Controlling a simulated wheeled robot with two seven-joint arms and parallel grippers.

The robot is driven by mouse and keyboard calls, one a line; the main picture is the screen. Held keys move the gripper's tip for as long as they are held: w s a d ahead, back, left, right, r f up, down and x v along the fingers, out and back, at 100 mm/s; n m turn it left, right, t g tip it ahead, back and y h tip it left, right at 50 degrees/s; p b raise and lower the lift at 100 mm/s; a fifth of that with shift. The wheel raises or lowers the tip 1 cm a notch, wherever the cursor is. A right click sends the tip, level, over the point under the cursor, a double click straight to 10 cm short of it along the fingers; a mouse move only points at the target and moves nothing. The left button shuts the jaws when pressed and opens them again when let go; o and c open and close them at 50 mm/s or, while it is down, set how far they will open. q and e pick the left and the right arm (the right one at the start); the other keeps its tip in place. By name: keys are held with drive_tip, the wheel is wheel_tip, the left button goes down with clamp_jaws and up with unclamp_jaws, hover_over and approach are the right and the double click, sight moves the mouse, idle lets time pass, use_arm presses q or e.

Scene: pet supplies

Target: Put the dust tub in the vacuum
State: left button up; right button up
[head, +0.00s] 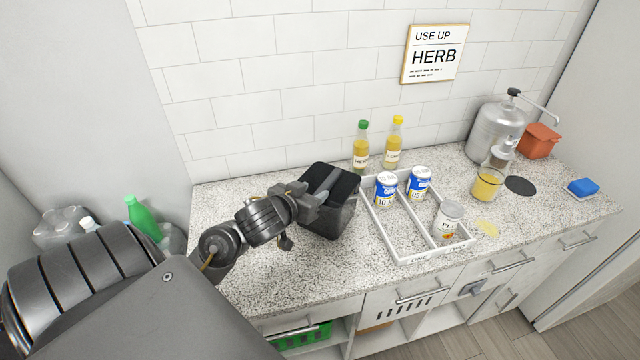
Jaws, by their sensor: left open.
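I cannot make out for certain which thing is the dust tub or the vacuum. A black open-topped box (343,219) stands tilted-looking on the speckled counter. My left gripper (318,194) is at the left side of the box's rim, with its fingers partly over the opening. It is open; whether it touches the box is unclear. The box's inside is dark and partly hidden by the gripper. My right gripper is not in view.
A white divided tray (413,251) holds several cans right of the box. Two bottles (361,147) stand behind. A metal tank (494,132), orange-red container (539,141), yellow-filled jug (487,186) and blue sponge (583,187) are further right. The counter's front left (290,279) is clear.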

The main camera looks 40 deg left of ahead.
use_arm(q)
drive_tip(key=p+v, duration=0.4)
drive_tip(key=v, duration=0.2)
drive_tip(key=shift+p, duration=0.3)
